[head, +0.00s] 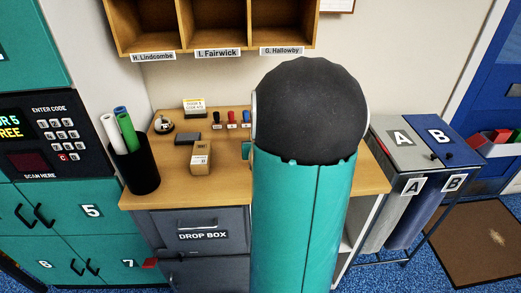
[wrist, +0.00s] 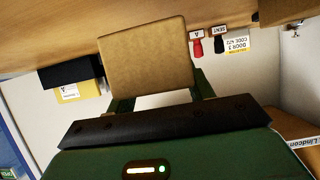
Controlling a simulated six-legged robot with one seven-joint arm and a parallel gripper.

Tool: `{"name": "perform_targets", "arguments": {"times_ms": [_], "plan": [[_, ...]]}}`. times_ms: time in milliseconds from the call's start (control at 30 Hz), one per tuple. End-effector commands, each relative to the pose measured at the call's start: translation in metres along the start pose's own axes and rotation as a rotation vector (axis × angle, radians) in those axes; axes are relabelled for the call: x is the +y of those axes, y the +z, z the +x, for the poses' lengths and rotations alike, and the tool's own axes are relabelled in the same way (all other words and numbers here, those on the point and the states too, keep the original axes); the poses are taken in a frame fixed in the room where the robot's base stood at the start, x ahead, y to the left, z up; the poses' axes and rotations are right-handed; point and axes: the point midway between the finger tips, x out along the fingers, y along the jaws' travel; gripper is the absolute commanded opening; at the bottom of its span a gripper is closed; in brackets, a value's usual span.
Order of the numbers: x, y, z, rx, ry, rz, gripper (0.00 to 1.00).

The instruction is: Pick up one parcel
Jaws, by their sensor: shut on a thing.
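A plain brown cardboard parcel (wrist: 144,55) fills the upper middle of the wrist view. My gripper (wrist: 160,88) is shut on it, with a green finger at each side of its lower part. The wooden counter top (wrist: 60,35) shows behind the parcel; I cannot tell whether the parcel touches it. A small tan box with a white label (head: 201,158) stands on the counter (head: 170,186), left of my arm.
A black holder with rolled tubes (head: 135,165) stands at the counter's left end. A bell (head: 163,125), a card sign (head: 194,107) and several stamps (head: 231,118) stand at the back. Pigeonholes (head: 213,48) hang above. Bins A and B (head: 410,180) are right; a drop box (head: 204,236) is below.

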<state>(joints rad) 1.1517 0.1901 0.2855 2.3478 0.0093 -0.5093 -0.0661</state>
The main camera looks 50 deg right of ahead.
Motion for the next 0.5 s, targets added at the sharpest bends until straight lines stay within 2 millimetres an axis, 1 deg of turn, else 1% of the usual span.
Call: {"name": "perform_targets", "arguments": {"times_ms": [33, 267, 400, 500], "plan": [[-0.005, -0.008, -0.011, 0.007, -0.002, -0.002, 0.26], [-0.022, -0.031, -0.055, 0.007, -0.002, -0.002, 0.26], [-0.039, -0.03, -0.086, 0.006, -0.003, 0.0, 0.26], [-0.048, -0.03, -0.104, 0.005, -0.003, -0.001, 0.26]]}}
